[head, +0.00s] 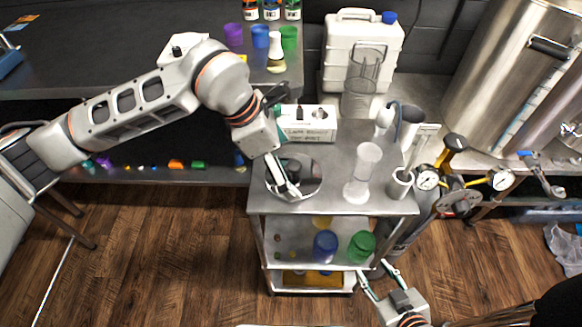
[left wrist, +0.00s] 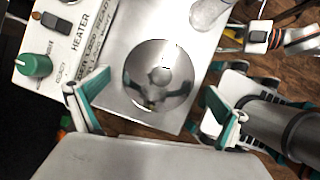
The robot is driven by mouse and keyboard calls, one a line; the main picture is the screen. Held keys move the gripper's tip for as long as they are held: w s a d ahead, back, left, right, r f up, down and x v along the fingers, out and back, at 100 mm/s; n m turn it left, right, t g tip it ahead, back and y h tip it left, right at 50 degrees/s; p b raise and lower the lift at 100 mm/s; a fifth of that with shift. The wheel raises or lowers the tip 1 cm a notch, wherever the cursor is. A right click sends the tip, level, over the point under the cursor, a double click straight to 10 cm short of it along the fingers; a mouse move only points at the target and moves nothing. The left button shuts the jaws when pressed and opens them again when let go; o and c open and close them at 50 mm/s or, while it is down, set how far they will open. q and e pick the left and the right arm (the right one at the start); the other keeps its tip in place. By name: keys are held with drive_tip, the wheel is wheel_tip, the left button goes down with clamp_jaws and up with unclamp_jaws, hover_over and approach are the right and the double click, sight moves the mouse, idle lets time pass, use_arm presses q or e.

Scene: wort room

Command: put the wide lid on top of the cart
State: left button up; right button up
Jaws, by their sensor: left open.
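The wide lid, a round shiny steel disc with a small knob in its middle, lies on the cart top (head: 340,203) near its left front corner. It shows whole in the left wrist view (left wrist: 178,92); in the head view (head: 312,178) my left gripper partly hides it. My left gripper (head: 285,188) is over the lid, with its fingers apart. In the left wrist view its fingers (left wrist: 155,112) stand to either side of the lid's near edge, with nothing clearly held between them. My right gripper (head: 375,268) is open and empty, low in front of the cart.
A white heater box (head: 308,122) stands behind the lid. A clear cylinder (head: 362,172) and a small grey cup (head: 400,183) stand to its right. A white canister (head: 362,52) is behind. Blue (head: 325,246) and green (head: 361,246) containers are on the shelf below.

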use_arm(q)
drive_tip(key=v, duration=1)
drive_tip(key=shift+p, duration=0.4)
drive_tip(key=shift+d, duration=0.15)
